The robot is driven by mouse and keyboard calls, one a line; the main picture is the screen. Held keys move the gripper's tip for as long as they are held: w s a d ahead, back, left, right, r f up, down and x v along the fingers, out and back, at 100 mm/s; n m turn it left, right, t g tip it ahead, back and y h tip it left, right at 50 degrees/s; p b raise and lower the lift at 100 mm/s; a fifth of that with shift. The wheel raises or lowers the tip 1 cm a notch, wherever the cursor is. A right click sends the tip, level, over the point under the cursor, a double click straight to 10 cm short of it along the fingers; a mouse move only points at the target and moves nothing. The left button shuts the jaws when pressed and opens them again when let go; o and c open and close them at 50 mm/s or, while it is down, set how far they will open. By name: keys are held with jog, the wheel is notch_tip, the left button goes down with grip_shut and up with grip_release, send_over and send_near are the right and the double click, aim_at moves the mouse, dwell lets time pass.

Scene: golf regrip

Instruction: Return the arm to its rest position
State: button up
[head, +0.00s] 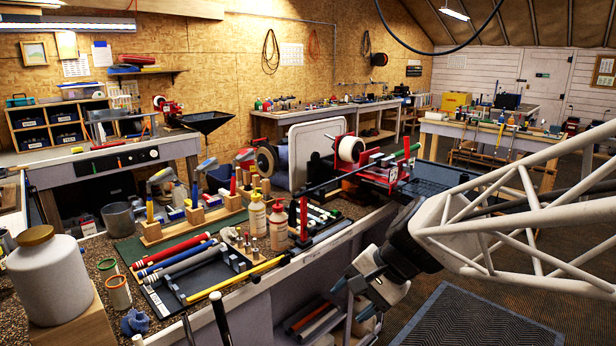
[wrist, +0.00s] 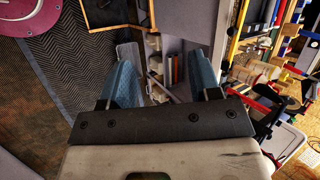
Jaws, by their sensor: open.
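My gripper (head: 361,277) hangs off the front edge of the workbench in the head view, at the end of my white lattice arm. It points down and to the left, over the floor side of the bench. In the wrist view the two blue fingers of my gripper (wrist: 160,82) stand apart, with nothing held between them. Below and beyond them are the bench's lower shelves and the floor. No part of the gripper is seen touching the bench.
The workbench holds a white jar (head: 48,280), a yellow shaft (head: 235,278), red grips (head: 170,250), bottles (head: 257,216) and a red clamp machine (head: 385,172) near its front edge. A dark floor mat (head: 480,318) lies on the open floor at right.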

jog(key=s+d+n+t+h, duration=0.1)
jog(key=s+d+n+h, duration=0.5)
jog(key=s+d, duration=0.4)
jog(key=s+h, duration=0.1)
jog(key=s, duration=0.3)
jog(key=shift+d+r+n, duration=0.15)
jog(key=shift+r+n, duration=0.1)
jog(key=shift+n, duration=0.05)
